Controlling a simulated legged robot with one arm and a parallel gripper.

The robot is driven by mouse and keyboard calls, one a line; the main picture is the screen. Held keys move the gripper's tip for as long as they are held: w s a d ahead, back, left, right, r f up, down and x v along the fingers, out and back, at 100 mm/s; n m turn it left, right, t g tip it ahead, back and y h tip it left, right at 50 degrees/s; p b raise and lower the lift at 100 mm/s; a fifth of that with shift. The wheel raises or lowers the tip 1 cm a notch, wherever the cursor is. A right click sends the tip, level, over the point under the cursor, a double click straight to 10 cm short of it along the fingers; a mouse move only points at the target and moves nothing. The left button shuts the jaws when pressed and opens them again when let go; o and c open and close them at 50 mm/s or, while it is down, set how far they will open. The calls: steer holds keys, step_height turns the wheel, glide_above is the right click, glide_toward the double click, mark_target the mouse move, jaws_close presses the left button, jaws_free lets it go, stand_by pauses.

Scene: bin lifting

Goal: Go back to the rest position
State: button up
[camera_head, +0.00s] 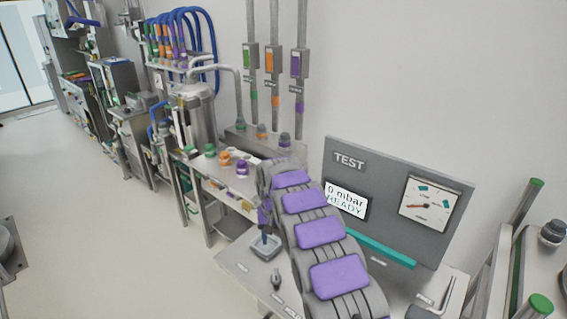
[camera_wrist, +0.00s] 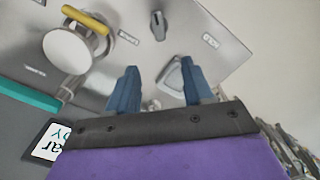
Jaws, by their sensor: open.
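My gripper (camera_head: 266,238) is at the end of my purple and grey arm, low over the grey bench in front of the test panel (camera_head: 390,185). In the wrist view its two blue fingers (camera_wrist: 160,80) are spread apart with nothing between them. The tray also shows in the wrist view (camera_wrist: 173,78), partly hidden behind the right finger. I cannot tell whether the fingers touch the tray.
The panel's display (camera_head: 346,200) reads "0 mbar READY", beside a dial gauge (camera_head: 430,203). A small dark upright part (camera_head: 277,278) stands on the bench. A round white piece with a yellow bar (camera_wrist: 70,50) shows in the wrist view. Open floor (camera_head: 100,220) lies left.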

steer(key=s+d+r+m+b, duration=0.1)
steer(key=s+d+r, duration=0.55)
steer(key=s, duration=0.35)
steer(key=s+d+r+b, duration=0.1)
steer(key=s+d+r, duration=0.5)
steer(key=s+d, duration=0.3)
steer(key=s+d+f+g, duration=0.1)
steer(key=s+d, duration=0.1)
steer(key=s, duration=1.3)
steer(key=s+d+f+b, duration=0.1)
steer(key=s+d, duration=0.1)
steer(key=s, duration=1.4)
steer(key=shift+s+f+g, duration=0.15)
steer(key=shift+f+g, duration=0.05)
steer(key=shift+g, duration=0.2)
steer(key=shift+c, duration=0.8)
steer(key=shift+d, duration=0.1)
